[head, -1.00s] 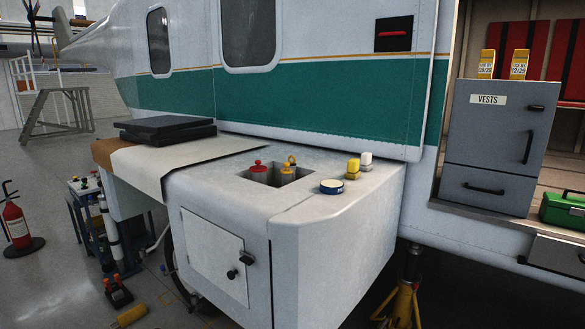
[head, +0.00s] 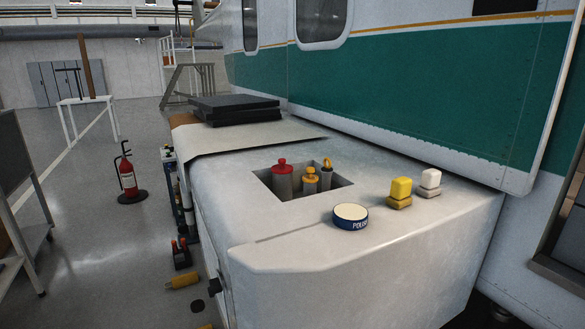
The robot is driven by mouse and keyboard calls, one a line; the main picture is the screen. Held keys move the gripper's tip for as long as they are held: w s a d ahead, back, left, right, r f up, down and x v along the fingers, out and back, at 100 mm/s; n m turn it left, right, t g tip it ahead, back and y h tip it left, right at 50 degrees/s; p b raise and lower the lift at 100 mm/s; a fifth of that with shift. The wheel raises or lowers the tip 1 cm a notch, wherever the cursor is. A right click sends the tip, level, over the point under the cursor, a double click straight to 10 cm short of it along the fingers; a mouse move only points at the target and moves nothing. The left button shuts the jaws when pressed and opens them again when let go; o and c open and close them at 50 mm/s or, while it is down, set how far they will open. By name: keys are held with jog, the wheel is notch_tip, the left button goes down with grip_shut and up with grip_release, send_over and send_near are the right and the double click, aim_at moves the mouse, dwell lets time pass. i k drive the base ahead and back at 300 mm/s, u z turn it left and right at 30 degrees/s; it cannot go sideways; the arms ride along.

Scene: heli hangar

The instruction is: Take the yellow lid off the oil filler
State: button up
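A square recess (head: 345,187) opens in the top of the white sponson. Inside it stand several grey necks. The front one carries a yellow lid (head: 311,174), seated on top of its grey neck (head: 310,187). A red lid (head: 282,163) sits on a thicker neck to its left and behind. A yellow ring-shaped handle (head: 327,163) tops a thinner neck to its right and behind. The bottoms of the necks are hidden inside the recess. My gripper is in no view.
Black slabs (head: 233,109) lie on a beige mat (head: 250,137) behind. The fuselage wall (head: 430,90) bounds the far side.

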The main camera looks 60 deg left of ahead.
aim_at(310, 170)
jog(key=u, duration=0.7)
jog(key=i, duration=0.85)
jog(key=u, duration=1)
